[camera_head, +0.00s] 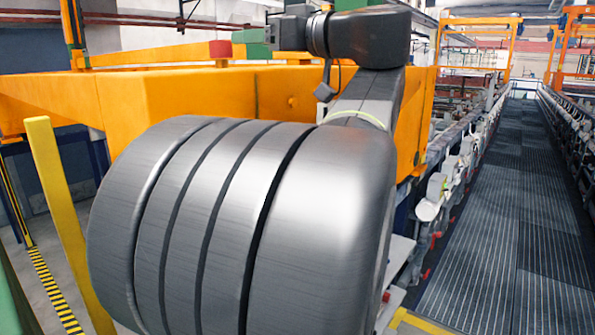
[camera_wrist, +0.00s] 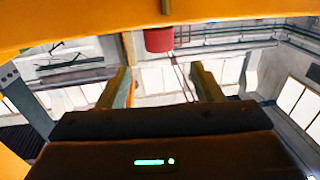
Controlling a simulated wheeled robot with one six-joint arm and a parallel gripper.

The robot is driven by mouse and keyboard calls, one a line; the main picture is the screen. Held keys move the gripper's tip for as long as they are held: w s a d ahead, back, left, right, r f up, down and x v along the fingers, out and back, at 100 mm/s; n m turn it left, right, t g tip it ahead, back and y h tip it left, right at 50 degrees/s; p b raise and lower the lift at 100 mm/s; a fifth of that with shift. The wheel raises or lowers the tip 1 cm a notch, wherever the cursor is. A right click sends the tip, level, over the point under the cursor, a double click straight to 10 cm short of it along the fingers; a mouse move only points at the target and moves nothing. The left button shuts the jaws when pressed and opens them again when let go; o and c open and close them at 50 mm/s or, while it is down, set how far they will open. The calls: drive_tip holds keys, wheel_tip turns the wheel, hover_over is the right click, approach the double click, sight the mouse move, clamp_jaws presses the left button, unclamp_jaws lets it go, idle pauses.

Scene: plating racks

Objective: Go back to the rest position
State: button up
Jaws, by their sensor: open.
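My gripper (camera_wrist: 161,76) shows in the wrist view with its two fingers spread apart and nothing between them. Beyond the fingers are a red cylinder (camera_wrist: 159,40) and a pale wall with window panels. The cylinder appears above the gap between the fingertips and apart from them. In the head view my arm is raised in front of an orange beam, and its large grey links cover much of the picture. The fingers cannot be made out there.
The large orange beam (camera_head: 190,98) stands close behind my arm. A yellow post (camera_head: 62,215) is at left. A row of plating equipment (camera_head: 462,150) runs along the right side. The dark grated walkway (camera_head: 515,220) beside it is clear.

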drive_tip(key=shift+v, duration=1.9)
drive_tip(key=shift+s+a+b, duration=0.1)
drive_tip(key=shift+a+b, duration=0.05)
drive_tip(key=shift+b, duration=0.15)
